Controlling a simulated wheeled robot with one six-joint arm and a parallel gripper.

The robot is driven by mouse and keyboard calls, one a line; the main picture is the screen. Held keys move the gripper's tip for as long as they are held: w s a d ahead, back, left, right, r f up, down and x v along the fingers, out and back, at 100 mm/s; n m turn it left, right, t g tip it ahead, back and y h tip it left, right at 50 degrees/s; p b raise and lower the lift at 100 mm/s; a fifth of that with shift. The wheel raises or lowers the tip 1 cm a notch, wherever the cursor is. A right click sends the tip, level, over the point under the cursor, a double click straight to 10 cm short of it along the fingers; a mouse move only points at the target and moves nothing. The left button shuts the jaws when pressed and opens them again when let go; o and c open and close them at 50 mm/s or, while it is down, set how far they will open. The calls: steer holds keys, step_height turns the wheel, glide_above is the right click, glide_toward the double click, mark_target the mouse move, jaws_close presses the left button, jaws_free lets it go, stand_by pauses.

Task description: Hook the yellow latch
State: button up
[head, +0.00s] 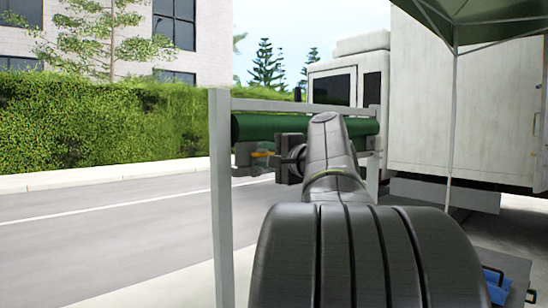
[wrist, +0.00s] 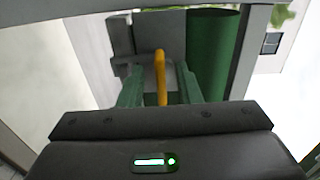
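The yellow latch (wrist: 161,72) stands as a narrow upright bar in front of a grey block (wrist: 122,42) in the wrist view. My gripper (wrist: 160,92) is around it, one greenish finger on each side, with gaps showing between the fingers and the latch. In the head view a small part of the latch (head: 262,154) shows beside my gripper (head: 266,156), under the green roll. My arm hides much of this area there, and the latch's lower end is hidden in the wrist view.
A dark green roll (head: 252,127) lies across a grey metal frame with an upright post (head: 221,200). In the wrist view the roll (wrist: 213,50) is close on the right. A white truck (head: 440,120) stands behind, and a blue item (head: 497,288) is low at right.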

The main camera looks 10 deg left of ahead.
steer(key=b+v, duration=0.1)
steer(key=v, duration=1.2)
steer(key=shift+s+d, duration=0.25)
steer(key=shift+d, duration=0.05)
steer(key=p+x, duration=0.1)
steer(key=x, duration=1.3)
steer(key=shift+d, duration=0.1)
